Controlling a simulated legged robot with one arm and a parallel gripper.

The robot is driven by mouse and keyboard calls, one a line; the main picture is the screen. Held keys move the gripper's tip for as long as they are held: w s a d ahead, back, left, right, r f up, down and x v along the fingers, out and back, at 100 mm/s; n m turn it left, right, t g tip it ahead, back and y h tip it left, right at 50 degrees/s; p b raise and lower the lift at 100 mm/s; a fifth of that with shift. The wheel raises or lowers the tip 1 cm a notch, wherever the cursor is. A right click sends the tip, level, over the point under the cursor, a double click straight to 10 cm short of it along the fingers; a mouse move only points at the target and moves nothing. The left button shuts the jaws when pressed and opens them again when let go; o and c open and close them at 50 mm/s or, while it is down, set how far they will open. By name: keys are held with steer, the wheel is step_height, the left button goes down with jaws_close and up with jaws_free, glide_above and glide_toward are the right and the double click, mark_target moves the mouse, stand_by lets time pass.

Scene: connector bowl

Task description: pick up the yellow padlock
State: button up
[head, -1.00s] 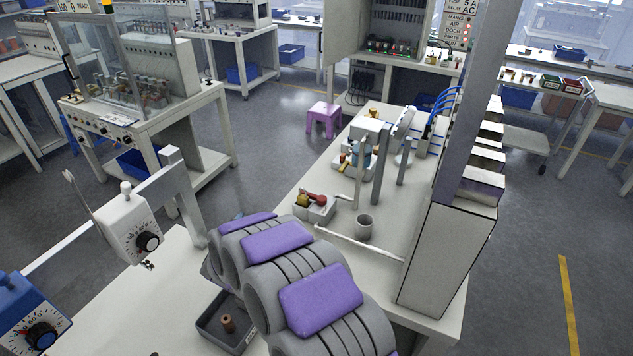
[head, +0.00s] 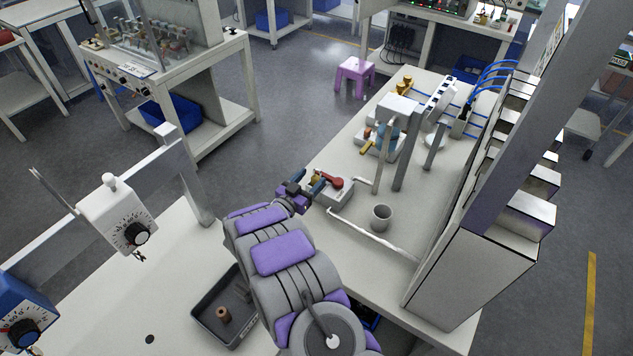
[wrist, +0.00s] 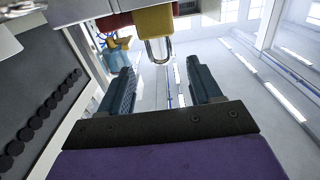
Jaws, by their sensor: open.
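The yellow padlock (wrist: 155,22) shows at the top of the wrist view, with its metal shackle hanging toward the space between my fingers. In the head view the padlock (head: 316,177) is a small yellow patch, partly hidden by my gripper. My gripper (head: 313,184) is at the near left edge of the white bench, close to the padlock. In the wrist view my gripper (wrist: 160,68) is open, with its two dark fingers apart and nothing between them. The padlock's body lies beyond the fingertips.
A red object (head: 333,183) sits right beside the padlock on a pale block. A grey cup (head: 381,217) and a white rail (head: 370,233) stand nearby on the bench. Upright posts (head: 400,150) rise behind. A dark tray (head: 205,308) lies on the front table.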

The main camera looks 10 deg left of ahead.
mark_target(316, 171)
steer(key=shift+w+d+r, duration=0.1)
steer(key=shift+w+d, duration=0.4)
steer(key=shift+w, duration=0.3)
steer(key=x, duration=0.2)
steer(key=b+x, duration=0.1)
steer(key=x, duration=0.1)
steer(key=shift+w+a+f, duration=0.15)
steer(key=shift+a+f, duration=0.15)
steer(key=shift+a, duration=0.05)
steer(key=shift+w+d+r, duration=0.1)
steer(key=shift+w, duration=0.3)
steer(key=shift+c, duration=0.3)
jaws_close()
